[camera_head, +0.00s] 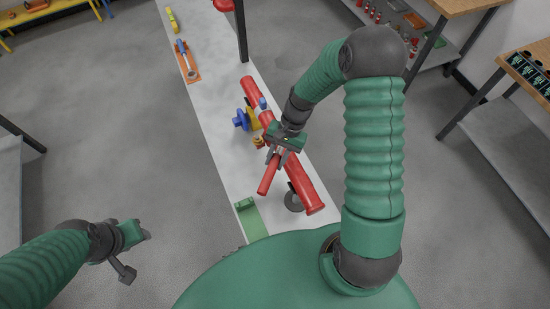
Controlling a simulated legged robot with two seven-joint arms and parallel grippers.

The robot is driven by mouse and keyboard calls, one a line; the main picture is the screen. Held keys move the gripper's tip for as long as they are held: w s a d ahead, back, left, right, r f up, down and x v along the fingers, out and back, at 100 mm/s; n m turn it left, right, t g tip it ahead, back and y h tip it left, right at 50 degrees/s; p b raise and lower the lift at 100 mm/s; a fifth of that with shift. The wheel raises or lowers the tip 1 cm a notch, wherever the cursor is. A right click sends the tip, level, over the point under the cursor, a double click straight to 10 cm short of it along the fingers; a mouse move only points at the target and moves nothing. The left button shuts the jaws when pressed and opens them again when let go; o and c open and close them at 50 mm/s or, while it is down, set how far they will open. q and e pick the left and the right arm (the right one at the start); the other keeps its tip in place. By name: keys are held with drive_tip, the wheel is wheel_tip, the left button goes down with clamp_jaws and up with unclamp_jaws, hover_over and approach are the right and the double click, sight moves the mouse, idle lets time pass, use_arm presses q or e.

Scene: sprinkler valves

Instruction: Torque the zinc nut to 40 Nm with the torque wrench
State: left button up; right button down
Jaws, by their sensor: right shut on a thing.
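My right gripper (277,156) is over the white bench, shut on a red bar-shaped tool. The tool's red handle (268,176) points down toward me; it looks like the torque wrench, and its head is hidden at the jaws. Beside it a red pipe (302,184) lies along the bench, with a blue handwheel (241,120) on a yellow valve body (252,119) to the left. A small brassy fitting (258,142) sits just left of the gripper. I cannot make out the zinc nut. My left gripper (138,234) is off the bench at the lower left, its jaws unclear.
A blue-handled tool (184,54) lies on an orange mat (190,75) farther up the bench, with a yellow-green tool (172,20) beyond. A dark round part (293,203) and a green mat (252,222) are near me. A dark post (241,30) rises at the bench's right edge.

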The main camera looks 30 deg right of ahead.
drive_tip(key=shift+d+f, duration=0.45)
use_arm(q)
drive_tip(key=shift+d+f+b, duration=0.25)
drive_tip(key=shift+d+b, duration=0.1)
drive_tip(key=shift+d, duration=0.1)
use_arm(e)
drive_tip(key=shift+f, duration=0.1)
drive_tip(key=shift+a, duration=0.1)
use_arm(q)
drive_tip(key=shift+a+f, duration=0.25)
drive_tip(key=shift+a, duration=0.1)
use_arm(e)
drive_tip(key=shift+a+f, duration=0.2)
drive_tip(key=shift+f, duration=0.1)
use_arm(q)
drive_tip(key=shift+d+f+b, duration=0.1)
drive_tip(key=shift+f+b, duration=0.05)
drive_tip(key=shift+b, duration=0.2)
use_arm(e)
drive_tip(key=shift+f, duration=0.25)
drive_tip(key=shift+w, duration=0.15)
drive_tip(key=shift+w+a+m, duration=0.15)
drive_tip(key=shift+w+m, duration=0.1)
drive_tip(key=shift+m, duration=0.05)
